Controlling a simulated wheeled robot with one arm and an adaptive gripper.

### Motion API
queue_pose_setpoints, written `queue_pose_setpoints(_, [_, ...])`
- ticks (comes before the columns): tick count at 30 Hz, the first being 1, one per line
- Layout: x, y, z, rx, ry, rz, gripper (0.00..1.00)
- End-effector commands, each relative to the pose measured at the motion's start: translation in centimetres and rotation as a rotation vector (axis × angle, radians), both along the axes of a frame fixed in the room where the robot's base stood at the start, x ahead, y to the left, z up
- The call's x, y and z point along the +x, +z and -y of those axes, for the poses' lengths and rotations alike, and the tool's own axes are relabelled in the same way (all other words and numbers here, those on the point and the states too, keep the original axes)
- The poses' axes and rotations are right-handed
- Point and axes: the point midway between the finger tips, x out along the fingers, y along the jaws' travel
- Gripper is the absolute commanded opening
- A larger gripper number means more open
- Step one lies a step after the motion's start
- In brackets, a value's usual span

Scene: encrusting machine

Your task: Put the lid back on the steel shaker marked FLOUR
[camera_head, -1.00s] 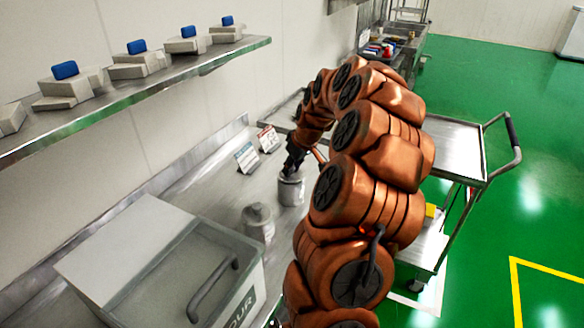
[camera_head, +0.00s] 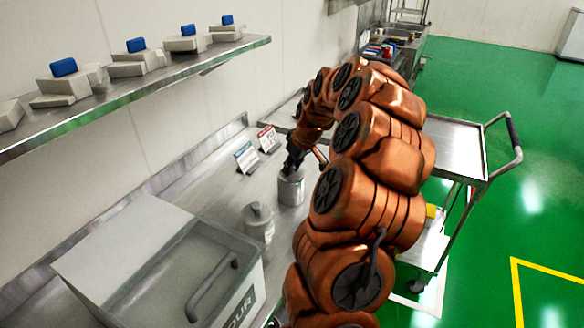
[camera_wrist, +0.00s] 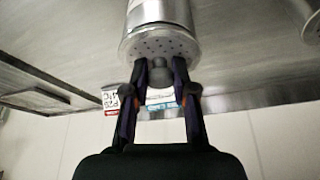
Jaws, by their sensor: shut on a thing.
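A steel shaker (camera_head: 291,190) stands upright on the steel counter (camera_head: 200,197). A perforated lid (camera_wrist: 160,42) with a round knob (camera_wrist: 160,73) sits at its top; I cannot tell whether it is fully seated. My gripper (camera_wrist: 159,66) has its two fingers closed on the knob. In the head view my gripper (camera_head: 292,165) is right above the shaker and hides part of its top. A second shaker (camera_head: 258,222) with a knobbed top stands nearer, to the left. No FLOUR marking is readable on either shaker.
A blue card (camera_head: 246,157) and a red card (camera_head: 268,139) stand behind the shakers. A large lidded bin (camera_head: 165,275) fills the near left. A shelf (camera_head: 150,92) with several blue-topped scoops or boxes runs along the wall. A cart (camera_head: 460,150) stands at right.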

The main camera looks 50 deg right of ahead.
Motion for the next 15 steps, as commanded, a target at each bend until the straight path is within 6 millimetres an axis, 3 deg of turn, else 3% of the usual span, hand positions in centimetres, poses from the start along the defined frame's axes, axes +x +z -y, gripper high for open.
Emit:
queue_pose_setpoints(12, [0.01, 0.01, -0.01, 0.000, 0.000, 0.000, 0.00])
queue_pose_setpoints(13, [0.00, 0.02, -0.01, 0.000, 0.000, 0.000, 0.28])
queue_pose_setpoints(15, [0.01, 0.01, -0.01, 0.000, 0.000, 0.000, 0.35])
